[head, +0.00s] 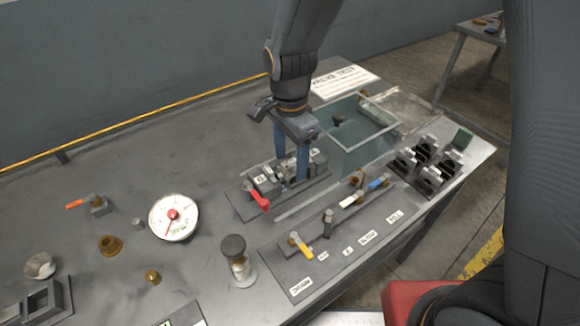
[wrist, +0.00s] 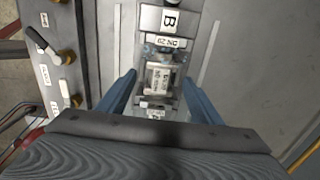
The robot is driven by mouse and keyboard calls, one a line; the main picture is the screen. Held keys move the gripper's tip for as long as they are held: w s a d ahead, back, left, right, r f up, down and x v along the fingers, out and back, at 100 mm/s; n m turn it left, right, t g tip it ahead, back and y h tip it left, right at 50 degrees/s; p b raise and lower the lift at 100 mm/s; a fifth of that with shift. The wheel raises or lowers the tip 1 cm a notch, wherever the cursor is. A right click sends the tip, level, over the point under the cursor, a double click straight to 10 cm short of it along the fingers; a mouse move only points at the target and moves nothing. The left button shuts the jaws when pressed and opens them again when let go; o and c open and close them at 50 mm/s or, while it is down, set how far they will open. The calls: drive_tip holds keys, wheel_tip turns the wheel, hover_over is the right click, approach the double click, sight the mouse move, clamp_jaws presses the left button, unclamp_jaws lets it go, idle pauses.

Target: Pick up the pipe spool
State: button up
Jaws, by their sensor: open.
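What looks like the pipe spool is a short grey metal piece with a pale printed label, seen in the wrist view (wrist: 159,76). It lies in a dark fixture (head: 248,208) with a red lever on the bench. Plates marked "B" and "DN 25" show beside it in the wrist view. My gripper (head: 291,170) is open above the fixture, its blue fingers pointing down. In the wrist view the fingers of my gripper (wrist: 159,80) stand on either side of the labelled piece, with gaps visible. In the head view the fingers partly hide the piece.
A glass-walled tank (head: 372,138) stands close behind the fixture. A valve panel (head: 330,262) with coloured levers lies in front. Several black clamps (head: 430,180) are at right. The bench's back left is clear.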

drive_tip(key=shift+f, duration=1)
drive_tip(key=c, duration=1.5)
drive_tip(key=shift+o, duration=0.2)
drive_tip(key=shift+a+r, duration=0.1)
drive_tip(key=shift+r, duration=0.05)
